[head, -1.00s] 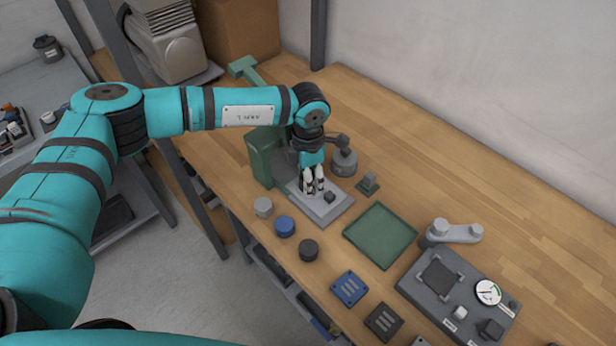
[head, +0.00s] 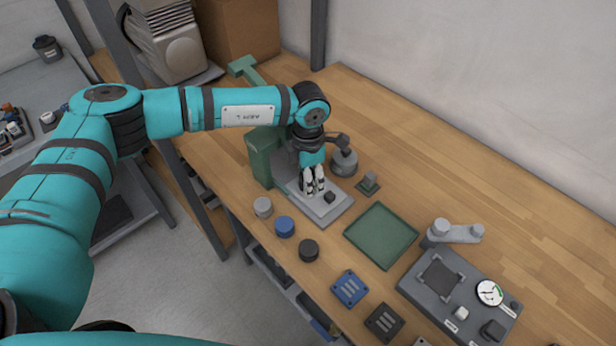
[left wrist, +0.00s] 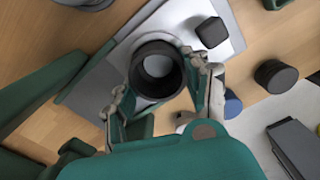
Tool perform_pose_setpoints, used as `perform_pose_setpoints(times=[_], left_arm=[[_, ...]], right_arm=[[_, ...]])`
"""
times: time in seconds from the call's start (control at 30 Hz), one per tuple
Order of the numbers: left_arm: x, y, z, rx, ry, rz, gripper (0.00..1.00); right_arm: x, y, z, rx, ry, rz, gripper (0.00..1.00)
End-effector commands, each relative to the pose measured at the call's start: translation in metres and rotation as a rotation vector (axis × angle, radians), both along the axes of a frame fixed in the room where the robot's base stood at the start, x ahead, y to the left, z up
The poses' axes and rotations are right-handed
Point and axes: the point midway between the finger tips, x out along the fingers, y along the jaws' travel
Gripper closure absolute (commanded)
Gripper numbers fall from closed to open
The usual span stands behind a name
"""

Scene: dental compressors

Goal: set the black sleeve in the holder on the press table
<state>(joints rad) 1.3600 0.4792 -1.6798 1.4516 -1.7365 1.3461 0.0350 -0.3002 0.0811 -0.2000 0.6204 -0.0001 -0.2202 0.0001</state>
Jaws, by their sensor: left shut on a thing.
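The black sleeve (left wrist: 157,68) is a dark open ring in the left wrist view, between the two fingers of my left gripper (left wrist: 162,88). The gripper is shut on it. In the head view my left gripper (head: 314,184) points down over the grey press table (head: 326,212), and its fingers hide the sleeve. A pale round rim shows around the sleeve on the press table (left wrist: 175,18) in the wrist view; I cannot tell whether the sleeve is seated in the holder. My right gripper is not in view.
A small dark block (head: 329,197) sits on the press table close to the fingers. The green press frame (head: 261,158) stands just behind. Grey (head: 263,207), blue (head: 284,227) and black (head: 309,250) cylinders line the front. A green tray (head: 381,236) lies to the right.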

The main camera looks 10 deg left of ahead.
Motion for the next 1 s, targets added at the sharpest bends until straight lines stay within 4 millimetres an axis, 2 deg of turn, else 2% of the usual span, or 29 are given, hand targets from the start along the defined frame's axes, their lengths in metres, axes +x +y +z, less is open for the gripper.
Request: perform_pose_setpoints(times=[0.03, 0.07, 0.23, 0.27, 0.5, 0.67, 1.0], left_arm=[[-0.0001, -0.0001, -0.0002, 0.000, 0.000, 0.000, 0.85], [-0.0001, -0.0001, -0.0003, 0.000, 0.000, 0.000, 0.49], [-0.0001, -0.0001, -0.0003, 0.000, 0.000, 0.000, 0.27], [-0.0001, 0.0000, -0.0003, 0.000, 0.000, 0.000, 0.25], [-0.0004, -0.0005, -0.0002, -0.001, 0.001, -0.001, 0.25], [-0.0007, -0.0008, -0.0002, -0.001, 0.002, -0.001, 0.06], [-0.0007, -0.0018, 0.0005, -0.003, 0.001, -0.002, 0.06]], right_arm=[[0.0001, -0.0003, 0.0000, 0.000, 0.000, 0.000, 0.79], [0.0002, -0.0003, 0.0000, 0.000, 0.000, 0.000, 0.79], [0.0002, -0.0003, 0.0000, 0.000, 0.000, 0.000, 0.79], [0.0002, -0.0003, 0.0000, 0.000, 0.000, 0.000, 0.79], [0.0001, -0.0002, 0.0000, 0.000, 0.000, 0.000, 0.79], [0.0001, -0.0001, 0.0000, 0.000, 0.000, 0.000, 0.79], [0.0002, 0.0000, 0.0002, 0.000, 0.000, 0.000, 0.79]])
